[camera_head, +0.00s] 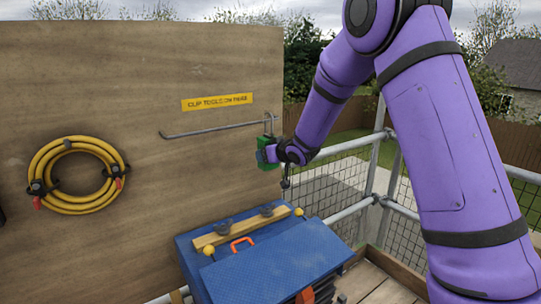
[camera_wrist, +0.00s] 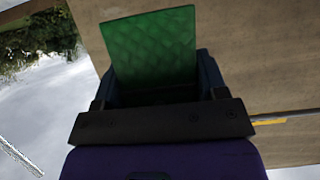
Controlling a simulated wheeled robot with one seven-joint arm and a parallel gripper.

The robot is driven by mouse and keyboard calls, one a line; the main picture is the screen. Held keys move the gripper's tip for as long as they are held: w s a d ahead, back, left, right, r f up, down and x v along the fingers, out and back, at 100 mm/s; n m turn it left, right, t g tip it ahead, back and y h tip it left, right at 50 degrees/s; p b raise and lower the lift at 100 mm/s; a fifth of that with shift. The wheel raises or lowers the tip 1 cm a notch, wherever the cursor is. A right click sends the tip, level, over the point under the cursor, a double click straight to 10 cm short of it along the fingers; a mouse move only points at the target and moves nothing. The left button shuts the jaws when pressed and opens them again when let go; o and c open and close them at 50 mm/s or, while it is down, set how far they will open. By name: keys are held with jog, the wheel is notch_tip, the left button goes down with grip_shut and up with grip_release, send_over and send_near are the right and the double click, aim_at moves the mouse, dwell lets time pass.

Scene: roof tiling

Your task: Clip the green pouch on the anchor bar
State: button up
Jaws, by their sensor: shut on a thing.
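The green pouch (camera_head: 266,153) is in the jaws of my gripper (camera_head: 271,153), close in front of the wooden board near its right edge. A grey clip or hook rises from the top of the pouch to the right end of the anchor bar (camera_head: 215,129). The bar is a thin grey rod along the board. In the head view the hook seems to meet the bar's end, but I cannot tell whether it is around it. In the wrist view the pouch (camera_wrist: 152,48) fills the space between the fingers; the hook does not show there.
A yellow sign (camera_head: 217,102) is on the board above the bar. A coiled yellow hose (camera_head: 78,176) hangs at the left. A blue toolbox (camera_head: 275,268) with an orange carabiner (camera_head: 242,244) stands below. Scaffold rails (camera_head: 350,145) and mesh are at the right.

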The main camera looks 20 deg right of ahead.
jog(key=shift+w+a, duration=0.25)
jog(key=shift+w, duration=0.45)
jog(key=shift+w+a, duration=0.1)
jog(key=shift+w, duration=0.35)
dwell(0.5)
jog(key=shift+w+a, duration=0.15)
jog(key=shift+w, duration=0.2)
jog(key=shift+w+a, duration=0.2)
jog(key=shift+w, duration=0.2)
jog(key=shift+f, duration=0.7)
dwell(1.1)
jog(key=shift+s+d+f, duration=0.1)
jog(key=shift+f, duration=0.2)
